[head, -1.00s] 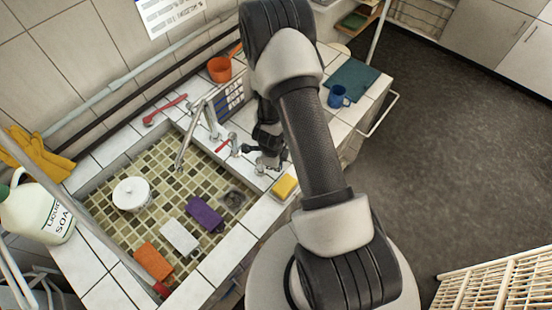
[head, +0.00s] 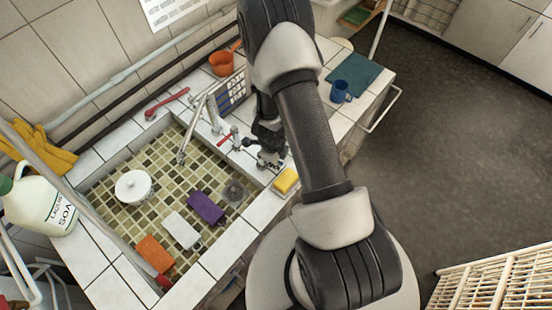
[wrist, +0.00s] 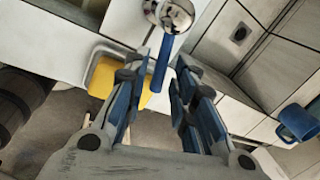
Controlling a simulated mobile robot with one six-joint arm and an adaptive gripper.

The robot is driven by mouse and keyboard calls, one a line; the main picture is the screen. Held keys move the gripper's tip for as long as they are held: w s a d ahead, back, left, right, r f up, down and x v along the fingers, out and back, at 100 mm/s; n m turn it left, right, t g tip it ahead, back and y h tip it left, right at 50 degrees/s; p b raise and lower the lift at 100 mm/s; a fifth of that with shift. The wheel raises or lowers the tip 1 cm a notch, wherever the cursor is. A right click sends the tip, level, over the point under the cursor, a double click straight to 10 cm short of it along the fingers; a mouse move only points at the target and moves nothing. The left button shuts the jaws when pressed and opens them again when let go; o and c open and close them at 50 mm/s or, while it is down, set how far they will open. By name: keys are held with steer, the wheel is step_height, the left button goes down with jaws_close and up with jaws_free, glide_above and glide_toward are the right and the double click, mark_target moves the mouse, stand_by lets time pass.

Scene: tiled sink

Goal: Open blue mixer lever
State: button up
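The blue mixer lever (wrist: 161,68) shows in the wrist view as a short blue bar. It extends from a round chrome mixer body (wrist: 172,13) toward my gripper. My gripper (wrist: 164,60) is open, with one finger on each side of the lever. A gap shows between the lever and the right finger; contact on the left side is unclear. In the head view my gripper (head: 271,160) is low over the tiled counter by the sink's right corner, and it and the arm hide the blue lever there.
A red lever (head: 228,136) and the spout (head: 182,150) stand left of my gripper. A yellow sponge (head: 285,180) lies close in front. A blue mug (head: 340,91) stands to the right.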

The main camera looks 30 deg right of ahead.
steer(key=shift+o, duration=0.2)
steer(key=shift+r, duration=0.15)
step_height(320, 180, up, 12)
steer(key=s+a, duration=0.1)
steer(key=shift+s+a+f, duration=0.25)
steer(key=shift+a, duration=0.15)
stand_by(0.4)
stand_by(0.5)
